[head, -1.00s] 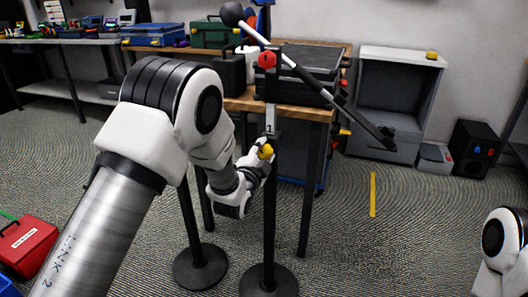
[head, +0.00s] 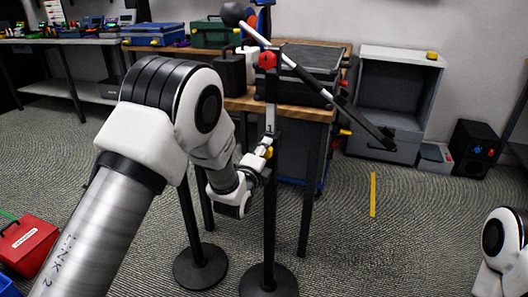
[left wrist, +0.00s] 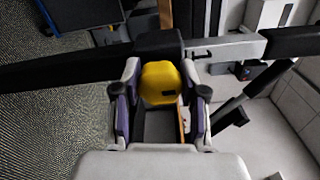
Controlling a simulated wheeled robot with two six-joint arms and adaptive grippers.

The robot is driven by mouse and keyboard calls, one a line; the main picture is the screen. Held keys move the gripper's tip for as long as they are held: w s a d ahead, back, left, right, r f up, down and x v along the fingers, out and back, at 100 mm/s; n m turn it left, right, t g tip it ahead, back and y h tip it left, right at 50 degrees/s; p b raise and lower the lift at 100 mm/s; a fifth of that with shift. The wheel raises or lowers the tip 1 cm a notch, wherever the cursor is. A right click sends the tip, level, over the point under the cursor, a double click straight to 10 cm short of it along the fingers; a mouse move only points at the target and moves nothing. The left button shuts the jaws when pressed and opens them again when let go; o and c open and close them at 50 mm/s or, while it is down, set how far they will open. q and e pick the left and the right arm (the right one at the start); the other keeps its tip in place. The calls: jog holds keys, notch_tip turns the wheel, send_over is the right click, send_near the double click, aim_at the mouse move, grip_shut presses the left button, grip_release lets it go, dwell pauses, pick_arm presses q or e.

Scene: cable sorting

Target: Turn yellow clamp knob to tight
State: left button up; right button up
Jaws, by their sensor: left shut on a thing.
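The yellow clamp knob (head: 269,153) is on the upright pole of a black boom stand (head: 270,215), where the light upper tube enters the black lower one. My left gripper (head: 264,154) is at the knob and partly hides it in the head view. In the left wrist view the yellow knob (left wrist: 160,82) sits between the two fingers of my left gripper (left wrist: 161,92), which is shut on it. The knob's tight or loose setting cannot be read. My right gripper is out of view; only part of my right arm shows at the lower right.
A red knob (head: 267,60) and a slanted boom (head: 315,85) are at the stand's top. A second round base (head: 200,267) stands to the left. A wooden workbench (head: 245,104) with cases is behind. A red box (head: 27,244) lies at lower left.

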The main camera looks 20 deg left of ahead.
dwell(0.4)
pick_arm(q)
jog(key=o, duration=1.2)
jog(key=shift+c, duration=0.2)
jog(key=s, duration=1.2)
jog(key=shift+a, duration=0.15)
